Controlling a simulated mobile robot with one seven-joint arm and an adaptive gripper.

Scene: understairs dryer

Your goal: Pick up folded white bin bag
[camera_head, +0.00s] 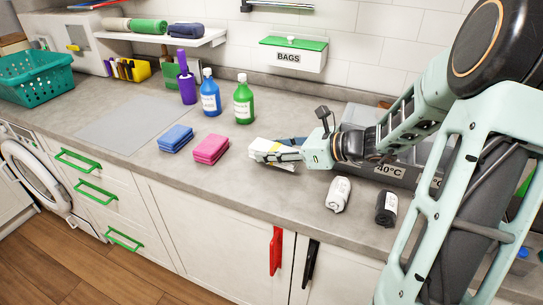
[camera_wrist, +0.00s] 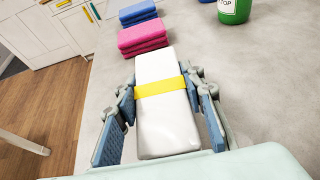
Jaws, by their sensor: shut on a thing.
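The folded white bin bag (camera_wrist: 168,122) is a white oblong bundle with a yellow band around it. In the wrist view it lies between the two blue-padded fingers of my gripper (camera_wrist: 163,112). My gripper is shut on it from both sides. In the head view the gripper (camera_head: 275,153) is low over the worktop, and the bag (camera_head: 262,146) shows only partly, the rest hidden by the fingers. I cannot tell whether the bag touches the worktop.
Pink cloths (camera_head: 211,149) and blue cloths (camera_head: 176,138) lie left of the gripper. Green (camera_head: 243,104) and blue (camera_head: 210,97) bottles stand behind. White (camera_head: 338,194) and black (camera_head: 386,208) rolls lie at the front right. A grey bin labelled 40°C (camera_head: 400,172) is beside my arm.

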